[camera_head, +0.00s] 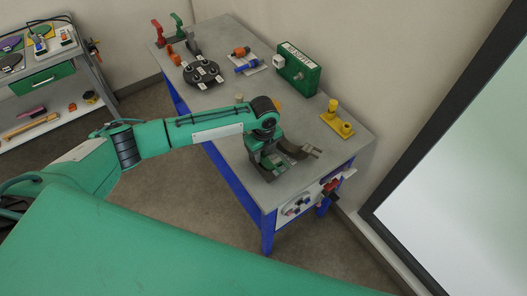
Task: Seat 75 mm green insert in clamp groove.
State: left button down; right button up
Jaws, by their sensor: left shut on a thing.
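My left arm comes in from the left, and its gripper (266,164) points down over the near right part of the grey-topped bench (225,105). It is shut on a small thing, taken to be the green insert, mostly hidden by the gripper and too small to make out. A dark curved clamp part (296,150) with a pale end fitting lies just right of the gripper. The clamp groove is hidden behind the gripper, so I cannot tell whether the held piece touches it. My right gripper is not in view.
A green box (299,70) stands at the bench's back edge, with a yellow fitting (337,118) right of it. A black round holder (202,74) and red and green handled tools (168,31) stand farther left. A shelf cart (43,85) is at upper left.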

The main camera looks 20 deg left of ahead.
pick_arm(q)
jog(key=shift+f, duration=0.45)
jog(key=c, duration=0.9)
grip_release()
jog(key=shift+r, duration=0.1)
jog(key=shift+r+b, duration=2.25)
jog(key=shift+r, duration=4.6)
